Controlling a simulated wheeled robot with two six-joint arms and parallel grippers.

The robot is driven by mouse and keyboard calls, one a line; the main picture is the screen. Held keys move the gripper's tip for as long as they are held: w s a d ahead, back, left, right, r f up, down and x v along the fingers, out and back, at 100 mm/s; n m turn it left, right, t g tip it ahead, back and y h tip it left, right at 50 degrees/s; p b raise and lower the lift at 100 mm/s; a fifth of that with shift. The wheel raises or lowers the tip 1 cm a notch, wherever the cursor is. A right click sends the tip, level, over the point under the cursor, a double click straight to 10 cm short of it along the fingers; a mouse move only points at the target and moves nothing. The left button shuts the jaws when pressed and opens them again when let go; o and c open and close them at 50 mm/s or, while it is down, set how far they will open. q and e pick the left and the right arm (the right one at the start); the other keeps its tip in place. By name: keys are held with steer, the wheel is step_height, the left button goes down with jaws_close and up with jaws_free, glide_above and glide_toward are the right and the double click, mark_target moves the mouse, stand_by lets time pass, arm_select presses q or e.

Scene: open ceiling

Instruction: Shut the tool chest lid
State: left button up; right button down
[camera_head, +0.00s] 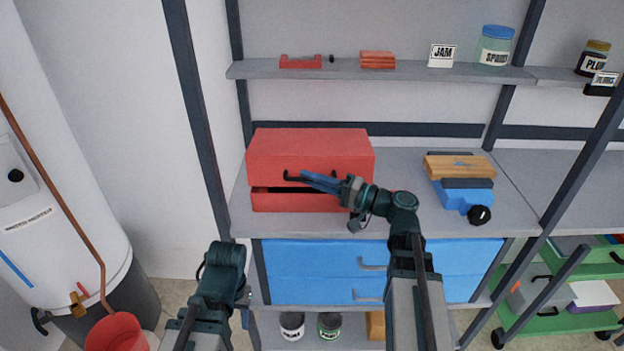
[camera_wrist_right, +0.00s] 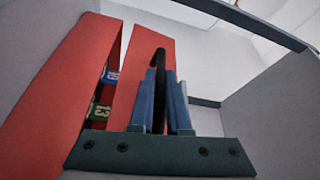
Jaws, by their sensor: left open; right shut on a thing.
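The red tool chest (camera_head: 297,201) stands on the grey bench. Its red lid (camera_head: 310,150) is partly raised, with a dark gap between lid and body. In the right wrist view, the lid (camera_wrist_right: 135,75) and body (camera_wrist_right: 55,80) are apart, and small numbered things (camera_wrist_right: 98,112) show in the gap. My right gripper (camera_head: 306,178) is shut on the black lid handle (camera_head: 290,178); in the wrist view the handle (camera_wrist_right: 158,62) runs between its blue fingers (camera_wrist_right: 163,80). My left arm (camera_head: 223,272) is low in front of the bench; its fingers are hidden.
A blue vise-like tool (camera_head: 463,196) with a wooden block (camera_head: 460,167) stands on the bench, right of the chest. Blue drawers (camera_head: 320,258) are below. A shelf (camera_head: 400,71) with jars is above. Dark posts (camera_head: 199,110) flank the bench. A red bucket (camera_head: 115,333) is at lower left.

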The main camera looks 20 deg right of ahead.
stand_by(0.3)
steer(key=c, duration=1.2)
jaws_free()
steer(key=shift+o, duration=0.2)
steer(key=b+v, duration=0.1)
steer(key=v, duration=1.2)
steer(key=shift+s+d, duration=0.3)
steer(key=shift+f, duration=0.1)
